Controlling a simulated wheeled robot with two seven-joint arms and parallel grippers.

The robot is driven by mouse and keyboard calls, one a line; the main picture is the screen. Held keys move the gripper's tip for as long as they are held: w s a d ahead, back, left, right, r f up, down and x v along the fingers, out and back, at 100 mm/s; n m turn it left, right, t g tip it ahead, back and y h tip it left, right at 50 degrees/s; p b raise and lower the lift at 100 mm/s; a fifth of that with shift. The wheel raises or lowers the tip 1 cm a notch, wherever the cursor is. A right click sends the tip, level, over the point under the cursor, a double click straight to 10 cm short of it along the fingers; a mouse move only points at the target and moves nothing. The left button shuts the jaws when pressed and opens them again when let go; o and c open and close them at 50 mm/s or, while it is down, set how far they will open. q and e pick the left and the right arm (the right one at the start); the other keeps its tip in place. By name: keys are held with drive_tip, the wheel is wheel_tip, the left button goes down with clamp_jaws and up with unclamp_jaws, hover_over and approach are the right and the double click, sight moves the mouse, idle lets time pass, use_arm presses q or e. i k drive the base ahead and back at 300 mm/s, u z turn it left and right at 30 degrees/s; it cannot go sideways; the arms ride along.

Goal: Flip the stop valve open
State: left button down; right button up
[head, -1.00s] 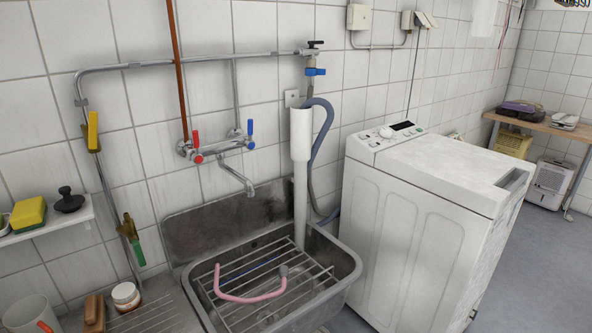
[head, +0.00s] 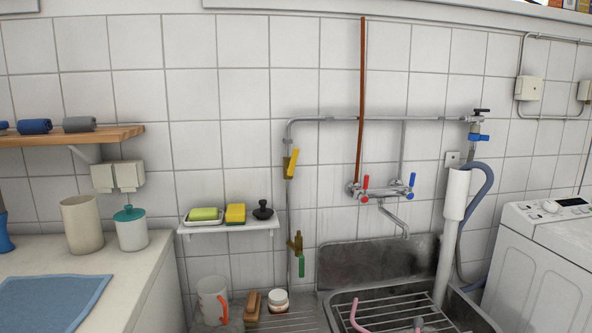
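Several valve handles show in the head view, and I cannot tell which is the stop valve. A yellow lever (head: 293,163) sits high on the vertical wall pipe (head: 288,205), pointing upward, roughly along the pipe. A green lever (head: 301,266) hangs down beside the lower end of that pipe, below a brass body (head: 295,243). A blue handle (head: 478,137) lies roughly level below a black knob (head: 482,111), where the horizontal pipe ends at the right. Neither of my grippers is in view.
A mixer tap (head: 382,192) with red and blue handles is above the metal sink (head: 360,262). A small shelf (head: 228,228) with sponges is left of the pipe. A mug (head: 212,298), brush (head: 252,306) and jar (head: 278,300) stand below. The washing machine (head: 545,255) is right.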

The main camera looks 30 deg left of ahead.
sight(295, 153)
drive_tip(key=z, duration=0.55)
drive_tip(key=i, duration=1.4)
drive_tip(key=u, duration=0.85)
